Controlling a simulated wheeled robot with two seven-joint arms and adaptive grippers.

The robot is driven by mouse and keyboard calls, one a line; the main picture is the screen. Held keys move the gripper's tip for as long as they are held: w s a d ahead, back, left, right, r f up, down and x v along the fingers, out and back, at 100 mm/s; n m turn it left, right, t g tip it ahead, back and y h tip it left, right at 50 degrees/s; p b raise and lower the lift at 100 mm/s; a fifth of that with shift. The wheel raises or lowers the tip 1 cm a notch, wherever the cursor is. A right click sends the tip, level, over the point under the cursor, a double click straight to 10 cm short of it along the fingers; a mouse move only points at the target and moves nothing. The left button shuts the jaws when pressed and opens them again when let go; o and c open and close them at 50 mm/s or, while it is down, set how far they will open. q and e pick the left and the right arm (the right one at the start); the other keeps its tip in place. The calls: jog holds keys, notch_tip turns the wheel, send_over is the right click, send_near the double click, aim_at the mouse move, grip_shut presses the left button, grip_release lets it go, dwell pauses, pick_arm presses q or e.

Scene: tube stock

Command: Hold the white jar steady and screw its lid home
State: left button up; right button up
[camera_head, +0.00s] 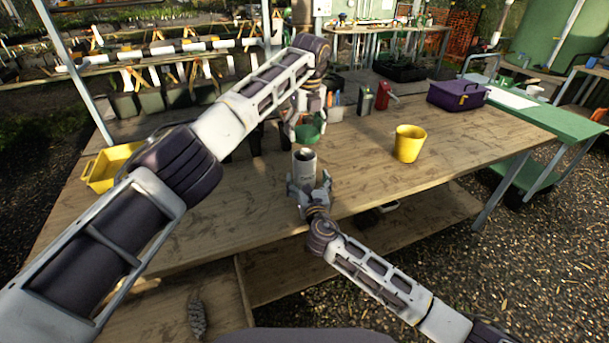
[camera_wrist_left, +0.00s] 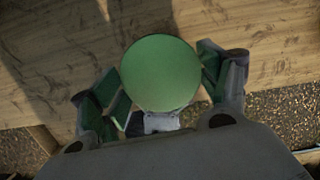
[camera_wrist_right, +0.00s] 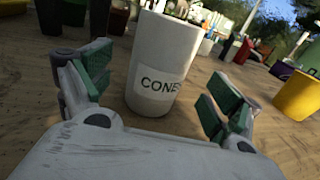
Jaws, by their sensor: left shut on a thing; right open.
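The white jar (camera_head: 305,170) stands upright on the wooden table, its dark open mouth showing. In the right wrist view the jar (camera_wrist_right: 152,65) bears a label reading "CONES". My right gripper (camera_head: 309,188) is open, low at the jar's near side, with its fingers (camera_wrist_right: 155,95) spread to either side of it. My left gripper (camera_head: 306,128) is shut on the round green lid (camera_head: 308,134) and holds it above the jar, with a gap between them. In the left wrist view the lid (camera_wrist_left: 160,72) lies between the fingers and hides most of what is below.
A yellow cup (camera_head: 409,144) stands to the right on the table (camera_head: 370,175). A yellow tray (camera_head: 104,170) is at the left edge.

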jog(key=shift+w+a, duration=0.15)
jog(key=shift+w, duration=0.95)
jog(key=shift+w+a, duration=0.2)
jog(key=shift+w, duration=0.9)
jog(key=shift+w+a, duration=0.15)
jog(key=shift+w, duration=0.95)
jog(key=c, duration=1.5)
pick_arm(q)
jog(key=shift+f, duration=2.45)
pick_arm(e)
jog(key=shift+c, duration=0.2)
